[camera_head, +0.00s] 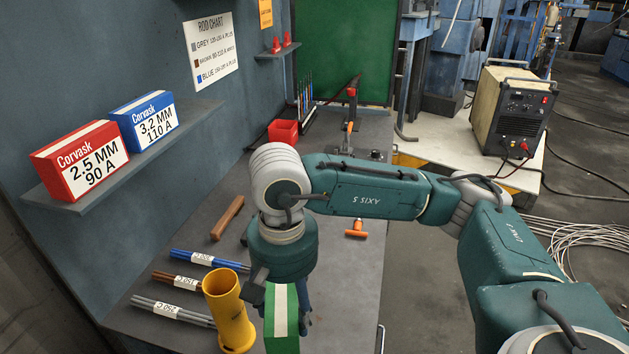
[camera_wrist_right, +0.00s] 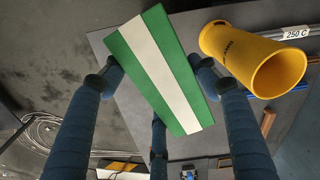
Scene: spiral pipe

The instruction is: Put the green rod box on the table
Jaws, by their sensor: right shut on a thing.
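The green rod box (camera_head: 281,318) has a white stripe and is held upright in my right gripper (camera_head: 280,292) near the front of the grey table (camera_head: 345,270). In the right wrist view the box (camera_wrist_right: 160,70) lies between the dark blue fingers, which are shut on it. The bottom of the box is cut off in the head view, so I cannot tell whether it touches the table. My left gripper is in neither view.
A yellow tube container (camera_head: 228,310) stands just left of the box. Blue, brown and grey rod bundles (camera_head: 172,310) lie left of it. A shelf holds a red box (camera_head: 80,160) and a blue box (camera_head: 146,122). The table's right side is mostly clear.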

